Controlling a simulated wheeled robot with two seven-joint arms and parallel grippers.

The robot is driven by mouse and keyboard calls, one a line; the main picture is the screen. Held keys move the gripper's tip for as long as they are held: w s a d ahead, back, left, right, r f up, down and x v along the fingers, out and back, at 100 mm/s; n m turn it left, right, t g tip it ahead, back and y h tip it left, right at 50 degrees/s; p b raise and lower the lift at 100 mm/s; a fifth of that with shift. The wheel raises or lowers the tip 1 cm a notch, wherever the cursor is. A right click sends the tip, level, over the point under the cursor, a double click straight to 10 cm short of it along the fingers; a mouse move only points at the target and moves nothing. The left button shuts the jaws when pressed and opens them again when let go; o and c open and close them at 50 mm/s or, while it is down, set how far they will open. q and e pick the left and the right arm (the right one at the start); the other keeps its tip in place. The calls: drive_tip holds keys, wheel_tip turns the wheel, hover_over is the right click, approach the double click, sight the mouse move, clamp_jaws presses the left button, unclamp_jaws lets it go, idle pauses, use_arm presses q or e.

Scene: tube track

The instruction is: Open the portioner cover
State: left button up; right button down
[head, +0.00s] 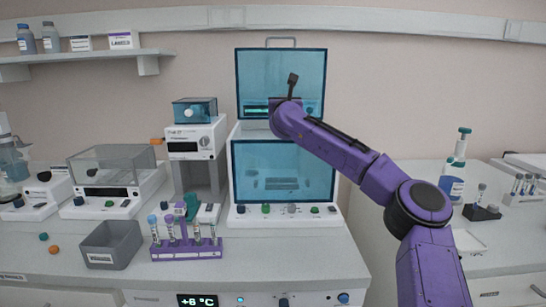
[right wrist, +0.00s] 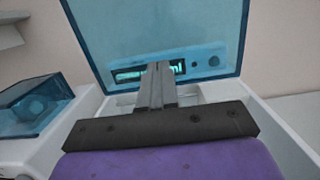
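The portioner appears to be the tall white device in the middle of the head view. Its upper see-through blue cover (head: 305,68) stands raised and upright, with a thin handle (head: 282,40) on its top edge. A lit display ending in "ml" shows through this cover in the right wrist view (right wrist: 205,25). My right gripper (head: 275,107) is in front of the cover's lower part, mostly hidden behind its own wrist. In the right wrist view its fingers (right wrist: 157,72) are together with nothing seen between them. I cannot tell whether they touch the cover. My left gripper is not in view.
A lower blue panel (head: 260,160) fronts the device above a row of knobs. A smaller blue-lidded device (head: 195,110) stands close on the left. A purple tube rack (head: 187,250) and a grey bin (head: 112,243) stand on the counter in front.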

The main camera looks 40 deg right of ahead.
drive_tip(key=r+b+v, duration=0.2)
drive_tip(key=b+v, duration=0.8)
drive_tip(key=v, duration=0.3)
drive_tip(key=shift+s+a, duration=0.35)
drive_tip(key=shift+a, duration=0.1)
